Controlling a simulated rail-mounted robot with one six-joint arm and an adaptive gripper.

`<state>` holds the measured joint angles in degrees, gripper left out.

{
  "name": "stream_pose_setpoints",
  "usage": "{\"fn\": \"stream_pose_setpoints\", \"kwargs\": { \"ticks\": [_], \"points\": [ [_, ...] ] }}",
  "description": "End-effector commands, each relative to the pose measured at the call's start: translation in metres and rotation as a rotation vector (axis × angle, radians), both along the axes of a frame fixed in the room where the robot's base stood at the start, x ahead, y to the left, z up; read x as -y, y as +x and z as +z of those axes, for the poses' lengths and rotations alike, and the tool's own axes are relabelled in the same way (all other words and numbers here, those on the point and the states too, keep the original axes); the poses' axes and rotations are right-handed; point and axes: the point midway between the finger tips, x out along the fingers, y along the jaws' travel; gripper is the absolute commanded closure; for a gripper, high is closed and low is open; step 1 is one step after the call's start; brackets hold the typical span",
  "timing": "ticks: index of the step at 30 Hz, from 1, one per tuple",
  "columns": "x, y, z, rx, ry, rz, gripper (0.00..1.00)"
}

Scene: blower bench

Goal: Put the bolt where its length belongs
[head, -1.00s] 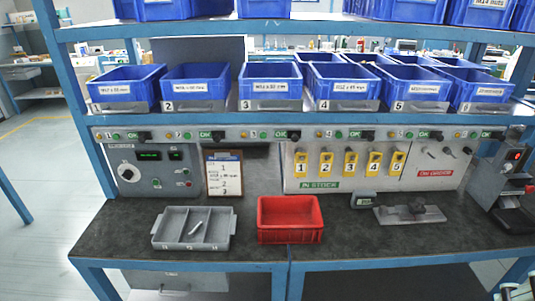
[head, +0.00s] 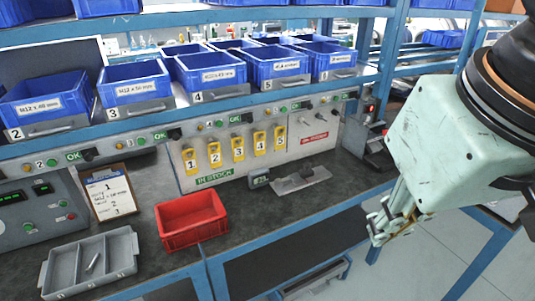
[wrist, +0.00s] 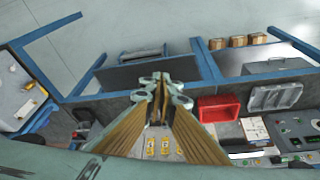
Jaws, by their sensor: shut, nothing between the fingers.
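The bolt (head: 93,263) is a small silvery piece lying in the middle compartment of the grey three-part tray (head: 51,269), at the bench's left front. Blue bins stand on the shelf above; the labels of bin 2 (head: 35,107), bin 3 (head: 136,86) and bin 4 (head: 212,76) seem to give M12 sizes, partly too small to read surely. My gripper (head: 383,236) is at the right, beyond the bench's front edge, far from the bolt. In the wrist view my gripper (wrist: 161,78) is shut and empty.
An empty-looking red box (head: 191,223) stands right of the tray, with a clipboard (head: 110,195) behind. Yellow numbered tags (head: 238,149) hang on the panel. Dark bench top between is clear.

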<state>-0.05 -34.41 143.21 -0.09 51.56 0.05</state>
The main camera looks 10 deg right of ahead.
Motion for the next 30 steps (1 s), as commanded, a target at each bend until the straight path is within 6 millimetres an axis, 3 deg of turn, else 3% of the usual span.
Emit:
{"fn": "stream_pose_setpoints", "kwargs": {
  "ticks": [6,13,17,30],
  "points": [
    [0.000,0.000,0.000,0.000,0.000,0.000,1.00],
    [0.000,0.003,0.002,-0.002,0.002,-0.006,0.80],
    [0.000,0.011,0.007,-0.006,0.006,-0.018,0.80],
    [0.000,0.071,0.032,-0.038,0.042,-0.125,0.80]
  ]
}}
